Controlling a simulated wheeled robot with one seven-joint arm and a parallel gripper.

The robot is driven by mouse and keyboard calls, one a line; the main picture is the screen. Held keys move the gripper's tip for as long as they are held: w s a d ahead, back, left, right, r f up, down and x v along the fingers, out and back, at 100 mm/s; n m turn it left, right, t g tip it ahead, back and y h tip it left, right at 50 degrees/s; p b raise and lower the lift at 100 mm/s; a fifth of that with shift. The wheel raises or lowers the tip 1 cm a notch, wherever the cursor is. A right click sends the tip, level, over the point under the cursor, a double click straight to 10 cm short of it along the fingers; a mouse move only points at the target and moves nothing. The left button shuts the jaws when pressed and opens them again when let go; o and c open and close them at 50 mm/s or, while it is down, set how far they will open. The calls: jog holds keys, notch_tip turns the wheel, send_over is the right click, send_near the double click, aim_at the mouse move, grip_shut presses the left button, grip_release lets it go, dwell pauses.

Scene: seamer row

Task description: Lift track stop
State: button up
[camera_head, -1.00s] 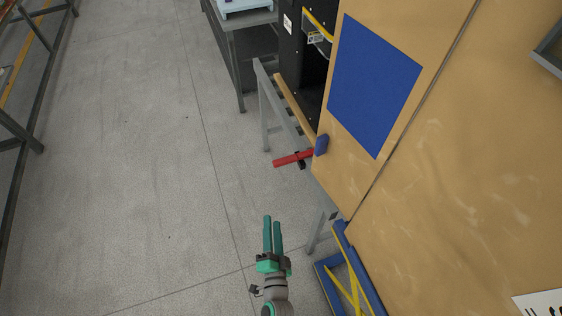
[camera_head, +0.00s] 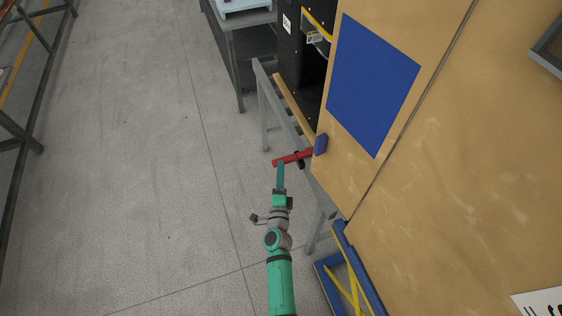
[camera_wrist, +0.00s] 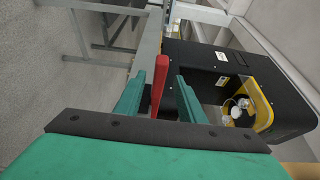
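The track stop appears to be the red bar (camera_head: 293,158). It sticks out to the left from the table's corner, beside a small blue block (camera_head: 321,144), with a dark clamp-like piece around its middle. My gripper (camera_head: 281,164) reaches up to the bar's left end in the head view and overlaps it there. In the wrist view, the red bar (camera_wrist: 160,82) shows between the two teal fingers of my gripper (camera_wrist: 160,78). The fingers are apart, with a gap visible on each side of the bar. Whether either finger touches it cannot be told.
A wooden tabletop (camera_head: 440,190) with a blue square (camera_head: 373,85) fills the right side. A black machine (camera_head: 293,70) stands behind a grey metal frame (camera_head: 265,105). A blue and yellow frame (camera_head: 350,272) is below right.

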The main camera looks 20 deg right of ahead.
aim_at(301, 155)
jog(key=shift+x, duration=2.55)
grip_shut()
